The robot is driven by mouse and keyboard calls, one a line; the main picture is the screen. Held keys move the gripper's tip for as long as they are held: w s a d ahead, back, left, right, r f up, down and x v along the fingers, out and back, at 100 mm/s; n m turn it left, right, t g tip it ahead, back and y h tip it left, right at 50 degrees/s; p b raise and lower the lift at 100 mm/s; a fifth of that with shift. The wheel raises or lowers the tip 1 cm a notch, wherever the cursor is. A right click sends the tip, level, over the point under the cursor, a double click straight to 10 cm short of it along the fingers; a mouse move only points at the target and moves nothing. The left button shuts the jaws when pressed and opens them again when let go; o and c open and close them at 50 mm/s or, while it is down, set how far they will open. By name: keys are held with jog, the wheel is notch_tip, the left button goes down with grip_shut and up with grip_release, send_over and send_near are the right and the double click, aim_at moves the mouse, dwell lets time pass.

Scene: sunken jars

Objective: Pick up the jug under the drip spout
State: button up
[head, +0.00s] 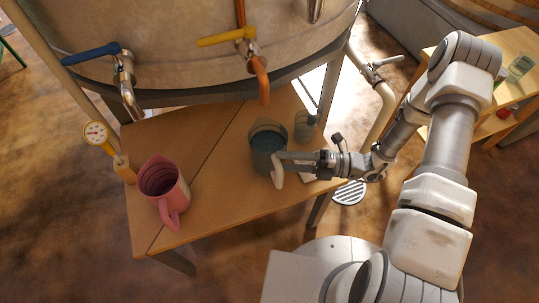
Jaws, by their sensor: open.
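A grey-blue jug (262,137) stands upright on the wooden table below the copper spout (260,83) of the yellow-handled tap. Its pale handle (278,171) faces the front right. A pink jug (162,181) with ridges inside stands at the table's left, nearer the blue-handled tap (127,85). My gripper (286,161) reaches in from the right with its fingers at the handle side of the grey-blue jug. It is open. I cannot tell whether the handle lies between the fingers or whether they touch it. No drip is visible at either spout.
A large round vat (200,50) overhangs the table's back. A small grey jar (304,126) stands just right of the grey-blue jug. A dial gauge (96,132) on a wooden block stands at the left edge. Bare tabletop (218,188) lies between the jugs.

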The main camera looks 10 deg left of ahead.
aim_at(270, 157)
jog(key=shift+s+a, duration=0.15)
jog(key=shift+a, duration=1.25)
grip_shut()
jog(key=shift+r, duration=0.15)
